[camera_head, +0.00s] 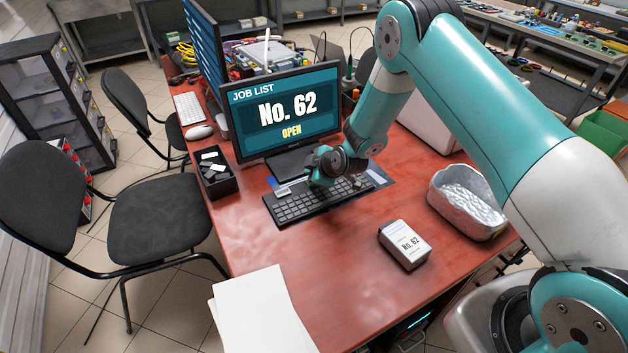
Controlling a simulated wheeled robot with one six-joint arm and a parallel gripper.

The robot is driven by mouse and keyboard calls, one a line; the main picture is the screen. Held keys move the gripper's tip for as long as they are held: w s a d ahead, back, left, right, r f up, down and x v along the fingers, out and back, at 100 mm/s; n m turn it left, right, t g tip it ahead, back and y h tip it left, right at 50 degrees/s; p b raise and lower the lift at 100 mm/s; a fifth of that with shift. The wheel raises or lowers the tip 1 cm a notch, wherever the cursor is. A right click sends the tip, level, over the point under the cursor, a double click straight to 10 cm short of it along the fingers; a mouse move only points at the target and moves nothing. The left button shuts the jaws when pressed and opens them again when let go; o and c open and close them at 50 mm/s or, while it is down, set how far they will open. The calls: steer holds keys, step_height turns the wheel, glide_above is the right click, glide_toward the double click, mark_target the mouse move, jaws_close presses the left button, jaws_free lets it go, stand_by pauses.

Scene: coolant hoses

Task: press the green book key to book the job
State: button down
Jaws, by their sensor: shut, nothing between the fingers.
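A black keyboard (290,206) lies on the red-brown desk in front of a monitor (286,112). The monitor reads "JOB LIST", "No. 62" and "OPEN". My gripper (313,187) is shut and empty, low over the upper middle part of the keyboard. My teal wrist covers some of the keys there. I cannot make out the green book key; it may be hidden behind my wrist. I cannot tell whether the fingertips touch a key. A small white box (405,245) marked "No. 62" stands on the desk to the right of the keyboard.
A silver metal tub (466,202) stands at the desk's right side. A black bin (218,174) sits left of the monitor, near a white mouse (199,132). White paper sheets (262,315) lie at the front left. The desk's middle front is clear.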

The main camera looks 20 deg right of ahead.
steer(key=shift+f, duration=0.1)
stand_by(0.7)
steer(key=shift+f+b, duration=0.35)
steer(key=shift+b, duration=0.2)
steer(key=shift+f+b, duration=0.3)
steer(key=shift+b, duration=0.1)
stand_by(0.3)
stand_by(0.4)
steer(key=shift+r+p, duration=0.35)
steer(key=shift+r, duration=0.4)
steer(key=shift+r+p, duration=1.35)
steer(key=shift+r, duration=1.15)
